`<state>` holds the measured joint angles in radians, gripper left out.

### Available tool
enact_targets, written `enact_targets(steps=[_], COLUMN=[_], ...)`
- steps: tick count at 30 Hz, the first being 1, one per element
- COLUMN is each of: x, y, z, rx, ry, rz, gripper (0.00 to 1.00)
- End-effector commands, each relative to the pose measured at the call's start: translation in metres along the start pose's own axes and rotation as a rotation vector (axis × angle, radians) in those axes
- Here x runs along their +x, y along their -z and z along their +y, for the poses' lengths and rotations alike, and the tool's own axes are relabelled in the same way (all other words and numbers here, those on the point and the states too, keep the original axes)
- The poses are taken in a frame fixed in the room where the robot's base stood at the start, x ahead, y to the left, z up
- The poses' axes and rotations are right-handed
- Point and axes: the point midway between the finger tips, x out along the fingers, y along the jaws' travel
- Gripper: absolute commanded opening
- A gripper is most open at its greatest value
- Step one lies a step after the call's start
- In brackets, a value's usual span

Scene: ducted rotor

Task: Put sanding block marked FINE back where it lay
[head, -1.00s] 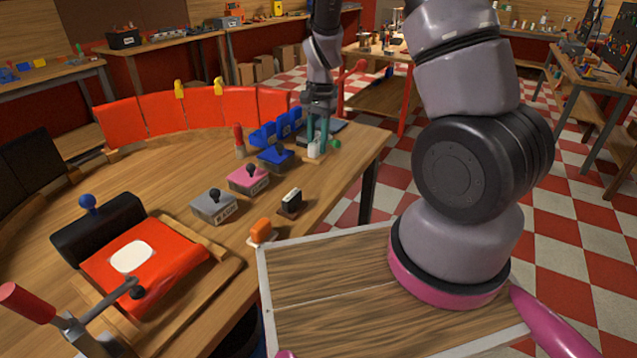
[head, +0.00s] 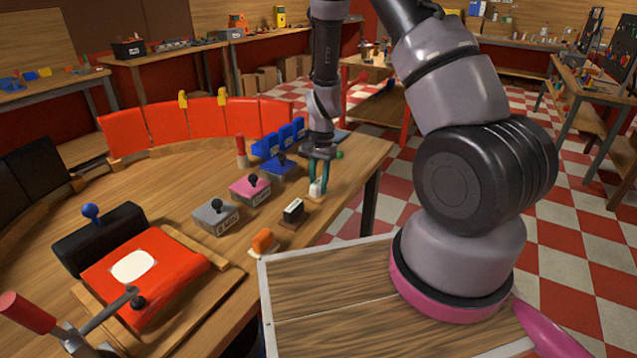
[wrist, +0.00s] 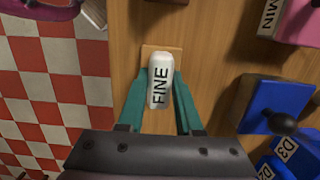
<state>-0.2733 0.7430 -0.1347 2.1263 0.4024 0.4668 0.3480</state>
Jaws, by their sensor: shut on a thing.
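The white sanding block marked FINE (wrist: 160,84) is upright between the teal fingers of my gripper (wrist: 160,100), which is shut on it. In the wrist view a tan pad (wrist: 147,52) shows beneath and beyond the block. In the head view my gripper (head: 319,172) points down with the block (head: 316,189) at its fingertips, over the table's right edge area. The block is at or just above the pad; I cannot tell whether it touches.
A black-and-white block (head: 292,211) and an orange block (head: 263,242) stand nearer along the table edge. Grey (head: 215,217), pink (head: 249,189) and blue (head: 279,168) boxes with black knobs stand to the left. Blue bins (head: 279,140) are behind.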

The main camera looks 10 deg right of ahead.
Motion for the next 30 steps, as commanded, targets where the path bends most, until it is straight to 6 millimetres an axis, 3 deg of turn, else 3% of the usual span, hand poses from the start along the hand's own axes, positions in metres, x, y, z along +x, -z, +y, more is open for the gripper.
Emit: enact_targets(steps=[1, 2, 4, 17, 30], x=[0.002, 0.002, 0.002, -0.007, -0.094], y=[0.000, 0.000, 0.000, 0.000, 0.000], z=[0.000, 0.000, 0.000, -0.001, -0.001], rx=[0.000, 0.000, 0.000, 0.000, 0.000], ry=[-0.001, -0.001, 0.000, 0.002, 0.003], rz=[-0.001, -0.001, 0.000, 0.001, 0.002], gripper=[0.00, 0.38, 0.64, 0.64, 0.64])
